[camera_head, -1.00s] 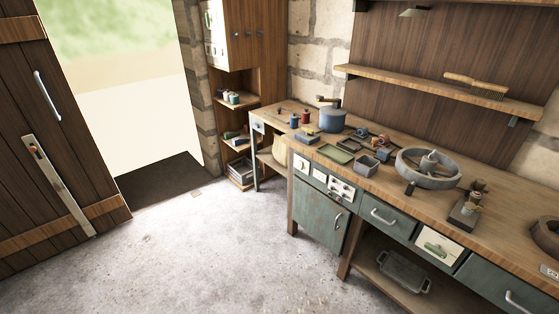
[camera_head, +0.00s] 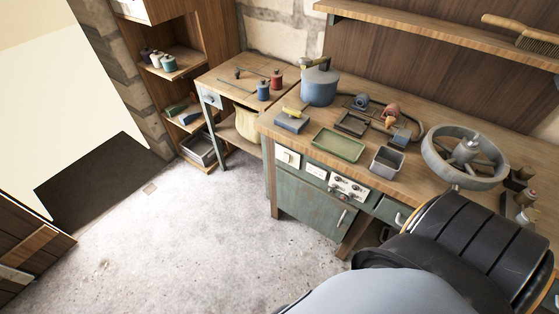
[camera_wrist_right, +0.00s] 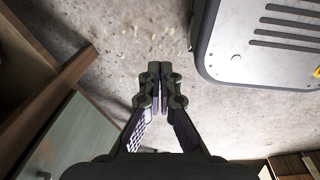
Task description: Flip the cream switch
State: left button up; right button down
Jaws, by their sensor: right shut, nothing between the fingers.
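A cream switch plate (camera_head: 287,158) is set in the front face of the workbench, at its left end just under the top. Its small lever is too small to read as up or down. More pale plates, one with sockets (camera_head: 316,171) and one with knobs (camera_head: 347,187), sit to its right. My right gripper (camera_wrist_right: 160,72) is shut and empty in the right wrist view, above the concrete floor. The switch is not visible in that view. My right arm covers the lower right of the head view, and its gripper is not seen there. My left gripper is not in view.
The workbench (camera_head: 340,122) holds a blue pot (camera_head: 319,85), a green tray (camera_head: 339,145), a grey bin (camera_head: 387,161) and a large pulley wheel (camera_head: 464,156). A small side table (camera_head: 240,75) stands behind left. The floor (camera_head: 190,235) before the bench is clear.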

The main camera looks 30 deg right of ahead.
aim_at(286, 158)
jog(key=w+r+n+t+h+b, duration=0.15)
jog(key=w+b, duration=0.25)
jog(key=w, duration=0.5)
jog(key=w+r+n+t+b, duration=0.2)
jog(key=w+n+t+b, duration=0.1)
jog(key=w, duration=0.6)
jog(key=w+r+n+t+b, duration=0.2)
jog(key=w+n+t+b, duration=0.15)
jog(key=w, duration=0.55)
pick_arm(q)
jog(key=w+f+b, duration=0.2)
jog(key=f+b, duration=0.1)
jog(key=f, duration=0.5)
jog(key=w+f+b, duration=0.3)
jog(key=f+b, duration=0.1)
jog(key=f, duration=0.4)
pick_arm(e)
jog(key=w+d+r+n+t+h, duration=0.1)
jog(key=w+r, duration=0.4)
jog(key=r, duration=0.8)
jog(key=w+d+r+n+t+h, duration=0.1)
jog(key=w+r+n+t+h, duration=0.2)
jog(key=r, duration=1)
jog(key=w+t, duration=0.2)
jog(key=w, duration=0.1)
jog(key=shift+d+r+t, duration=0.2)
jog(key=shift+d+t, duration=0.15)
jog(key=shift+t, duration=0.05)
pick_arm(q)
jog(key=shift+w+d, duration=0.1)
